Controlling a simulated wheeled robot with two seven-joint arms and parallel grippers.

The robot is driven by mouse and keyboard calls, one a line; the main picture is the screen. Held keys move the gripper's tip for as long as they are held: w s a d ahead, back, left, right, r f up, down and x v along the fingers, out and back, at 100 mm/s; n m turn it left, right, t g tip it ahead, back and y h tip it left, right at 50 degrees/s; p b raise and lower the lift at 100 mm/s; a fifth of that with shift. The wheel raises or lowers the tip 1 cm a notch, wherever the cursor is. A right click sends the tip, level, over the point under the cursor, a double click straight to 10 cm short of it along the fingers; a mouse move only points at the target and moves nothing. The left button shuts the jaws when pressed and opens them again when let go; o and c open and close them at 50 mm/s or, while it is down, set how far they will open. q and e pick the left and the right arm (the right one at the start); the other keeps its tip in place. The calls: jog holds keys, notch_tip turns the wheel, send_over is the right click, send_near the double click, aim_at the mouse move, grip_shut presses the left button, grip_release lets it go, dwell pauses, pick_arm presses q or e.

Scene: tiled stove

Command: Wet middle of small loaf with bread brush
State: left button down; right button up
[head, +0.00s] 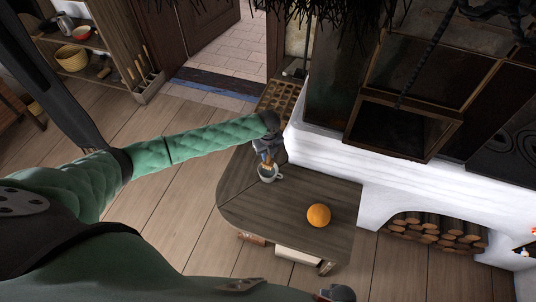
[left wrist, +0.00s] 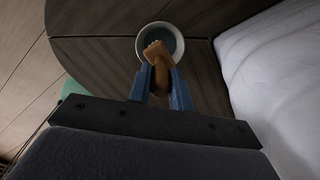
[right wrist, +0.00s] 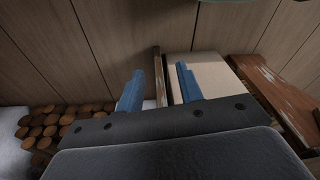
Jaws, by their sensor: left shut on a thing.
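My left gripper (head: 267,153) is shut on the bread brush, a brown wooden-looking piece that shows between the blue fingers in the left wrist view (left wrist: 160,73). A pale round mug (head: 268,173) with grey-blue contents stands on the dark wooden bench; it also shows in the left wrist view (left wrist: 176,36). The brush's pale end is over or inside the mug's mouth; I cannot tell whether it touches the contents. A round orange-golden thing, apparently the small loaf (head: 318,215), lies on the bench to the right of the mug. My right gripper (right wrist: 158,88) is open and empty, low beside the bench.
The bench (head: 285,205) has free room around the loaf. The white stove wall (head: 330,160) rises along its right side. Firewood (head: 437,232) fills a niche. A pale box (right wrist: 197,75) and a worn board (right wrist: 275,95) lie near my right gripper.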

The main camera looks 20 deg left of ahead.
pick_arm(q)
jog(key=shift+r, duration=0.35)
jog(key=shift+r+p, duration=0.15)
jog(key=shift+p, duration=0.15)
jog(key=shift+r, duration=0.25)
jog(key=shift+r+p, duration=0.25)
jog(key=shift+p, duration=0.2)
jog(key=shift+r, duration=0.3)
jog(key=shift+r+p, duration=0.25)
jog(key=shift+p, duration=0.2)
jog(key=shift+r, duration=0.1)
pick_arm(e)
notch_tip(320, 180, down, 6)
jog(key=s+d, duration=0.1)
jog(key=shift+s+d+t, duration=0.15)
jog(key=shift+d+t, duration=0.15)
jog(key=shift+d, duration=0.05)
